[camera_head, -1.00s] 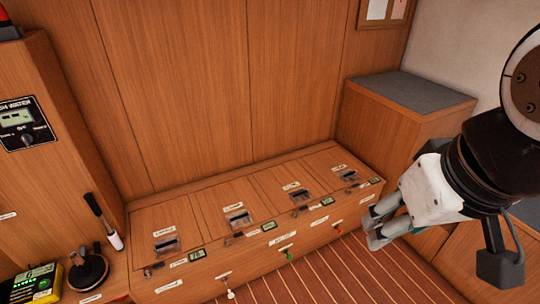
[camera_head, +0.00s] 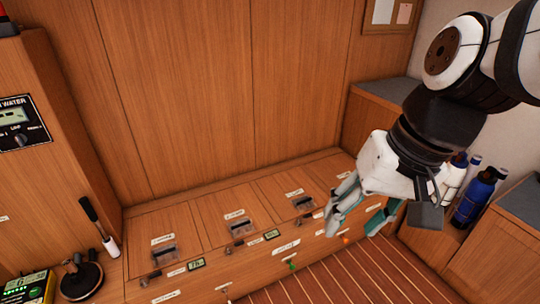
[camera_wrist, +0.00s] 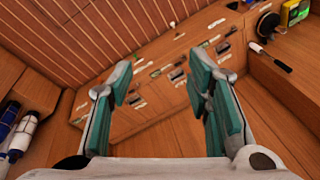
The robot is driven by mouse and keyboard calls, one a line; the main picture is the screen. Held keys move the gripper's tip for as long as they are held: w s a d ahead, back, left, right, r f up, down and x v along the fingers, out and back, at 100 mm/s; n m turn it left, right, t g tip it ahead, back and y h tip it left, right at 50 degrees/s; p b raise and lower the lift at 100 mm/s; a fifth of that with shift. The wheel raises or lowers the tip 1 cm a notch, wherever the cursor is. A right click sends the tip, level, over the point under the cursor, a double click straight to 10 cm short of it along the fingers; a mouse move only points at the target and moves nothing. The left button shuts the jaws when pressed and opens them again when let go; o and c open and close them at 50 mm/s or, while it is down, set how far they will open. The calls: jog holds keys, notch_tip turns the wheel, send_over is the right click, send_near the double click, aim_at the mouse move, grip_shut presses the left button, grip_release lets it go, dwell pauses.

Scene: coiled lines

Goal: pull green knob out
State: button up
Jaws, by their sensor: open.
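The green knob (camera_head: 291,265) is a small knob on the front face of the long wooden bench (camera_head: 300,248), below a white label. My gripper (camera_head: 356,222) is open and empty, above the right part of the bench, up and to the right of the green knob and apart from it. In the wrist view my gripper (camera_wrist: 160,75) shows two teal-padded fingers spread wide, with the bench front beyond them.
An orange knob (camera_head: 345,239) and a white knob (camera_head: 225,288) sit on the same front. Latches and small displays line the bench top. Bottles (camera_head: 470,195) stand at the right. The striped floor (camera_head: 360,275) before the bench is clear.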

jog(key=w+a+f+m+t+y+b, duration=0.1)
jog(key=w+f+m+y+b, duration=0.55)
jog(key=w+f, duration=1.15)
jog(key=w+a+f+m+t+y+b, duration=0.3)
jog(key=w+f+m+b, duration=0.55)
jog(key=w+f, duration=1)
jog(key=w+d+f+m+t+b, duration=0.1)
jog(key=d+f+m+b, duration=0.15)
jog(key=f, duration=0.65)
jog(key=w+d+f+m+t+h+b, duration=0.1)
jog(key=d+f+m+t+b, duration=0.15)
jog(key=f, duration=0.55)
jog(key=w+d+f+m+t+b, duration=0.1)
jog(key=d+f+m+b, duration=0.15)
jog(key=f, duration=0.65)
jog(key=m+t+h+b, duration=0.2)
jog(key=m+h+b, duration=0.5)
jog(key=b, duration=0.4)
send_near(293, 268)
jog(key=shift+m+y, duration=0.25)
jog(key=shift+y, duration=0.2)
jog(key=x, duration=0.8)
jog(key=shift+w+d+f, duration=0.15)
jog(key=shift+d+f, duration=0.1)
jog(key=shift+d, duration=0.1)
jog(key=shift+w+a+f+b, duration=0.1)
jog(key=shift+w+a+b, duration=0.1)
jog(key=shift+w+b, duration=0.25)
grip_shut()
